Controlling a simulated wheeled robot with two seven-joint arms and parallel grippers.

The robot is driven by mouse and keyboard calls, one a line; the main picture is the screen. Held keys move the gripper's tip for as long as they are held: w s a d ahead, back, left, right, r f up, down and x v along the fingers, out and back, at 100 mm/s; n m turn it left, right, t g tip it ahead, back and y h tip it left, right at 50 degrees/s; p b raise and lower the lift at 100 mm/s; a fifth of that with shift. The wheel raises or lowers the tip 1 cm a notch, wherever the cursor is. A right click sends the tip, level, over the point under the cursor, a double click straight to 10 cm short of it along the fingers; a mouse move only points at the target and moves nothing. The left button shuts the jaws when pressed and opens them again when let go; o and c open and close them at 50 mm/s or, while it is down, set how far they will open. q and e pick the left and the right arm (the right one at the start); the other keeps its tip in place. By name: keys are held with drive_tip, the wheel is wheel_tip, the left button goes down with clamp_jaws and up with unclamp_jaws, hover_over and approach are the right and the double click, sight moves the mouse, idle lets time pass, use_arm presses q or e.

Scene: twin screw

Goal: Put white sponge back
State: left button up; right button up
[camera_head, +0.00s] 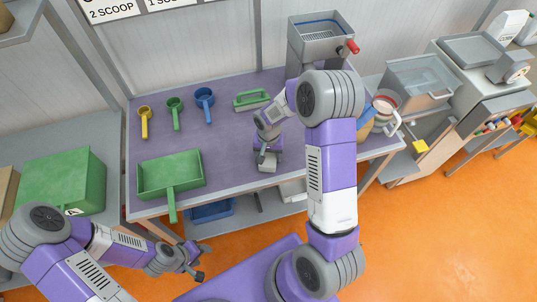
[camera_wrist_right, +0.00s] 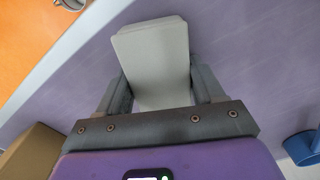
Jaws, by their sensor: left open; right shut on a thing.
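The white sponge (camera_head: 267,165) is a pale block in my right gripper, over the purple table top near its front edge. In the right wrist view the sponge (camera_wrist_right: 157,60) sits between the two fingers of my right gripper (camera_wrist_right: 162,88), which is shut on it. I cannot tell whether the sponge touches the table. My right gripper (camera_head: 266,156) points down at the table in the head view. My left gripper (camera_head: 196,264) is open and empty, in front of the table over the floor.
A green scoop tray (camera_head: 171,175) lies at the table's left. Yellow (camera_head: 145,122), green (camera_head: 175,113) and blue (camera_head: 205,104) scoops lie behind it, with a green holder (camera_head: 251,99) to their right. A grey machine (camera_head: 318,37) stands at the back. The purple table's (camera_head: 228,145) middle is clear.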

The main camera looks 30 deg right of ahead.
sight(269, 155)
drive_tip(key=o, duration=1.1)
drive_tip(key=shift+f, duration=0.1)
wheel_tip(269, 155, up, 12)
drive_tip(key=p, duration=0.2)
drive_tip(key=shift+r, duration=0.2)
drive_tip(key=shift+s+f, duration=0.1)
